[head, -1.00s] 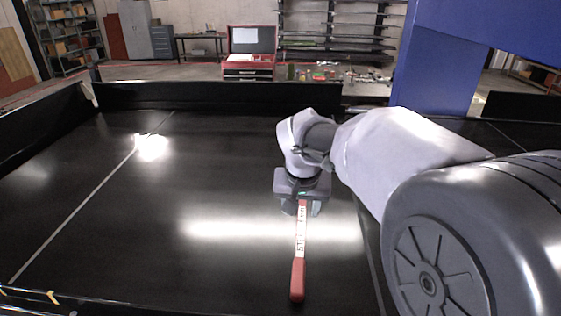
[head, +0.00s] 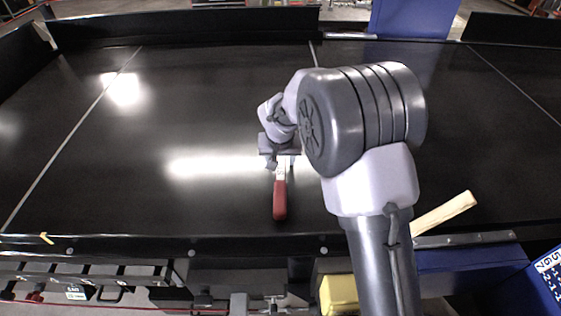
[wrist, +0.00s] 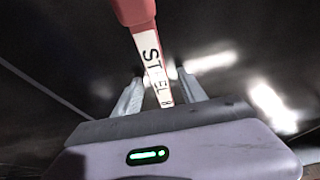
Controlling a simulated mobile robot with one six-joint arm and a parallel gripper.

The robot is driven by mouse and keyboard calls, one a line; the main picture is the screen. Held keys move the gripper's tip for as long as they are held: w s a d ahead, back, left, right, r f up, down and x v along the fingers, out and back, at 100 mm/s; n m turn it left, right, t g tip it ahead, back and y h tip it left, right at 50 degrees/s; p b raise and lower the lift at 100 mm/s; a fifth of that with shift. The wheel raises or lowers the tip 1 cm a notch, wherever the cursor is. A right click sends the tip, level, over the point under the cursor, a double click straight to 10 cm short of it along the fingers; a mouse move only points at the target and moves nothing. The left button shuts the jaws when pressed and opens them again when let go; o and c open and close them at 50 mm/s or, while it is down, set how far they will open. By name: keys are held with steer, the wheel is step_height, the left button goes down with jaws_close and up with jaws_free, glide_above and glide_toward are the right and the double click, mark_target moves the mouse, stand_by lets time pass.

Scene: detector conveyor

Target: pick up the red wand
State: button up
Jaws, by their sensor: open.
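The red wand lies on the black conveyor belt (head: 190,205). Its red handle (head: 280,200) points toward me and its far part passes under my gripper (head: 282,163). My gripper (wrist: 159,77) is open, one finger on each side of the wand, with visible gaps. I cannot tell how high the fingertips are above the belt. The wand's far end is hidden by the gripper body.
A dark rail (head: 130,245) runs along the belt's near edge. A pale wooden bar (head: 445,213) sits at the right near edge, by my arm. A yellow object (head: 340,294) and a blue bin (head: 465,268) are below. The belt left of the wand is clear.

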steer(key=shift+s+r, duration=0.15)
steer(key=shift+s, duration=0.05)
steer(key=shift+c, duration=0.7)
steer(key=shift+w, duration=0.1)
jaws_close()
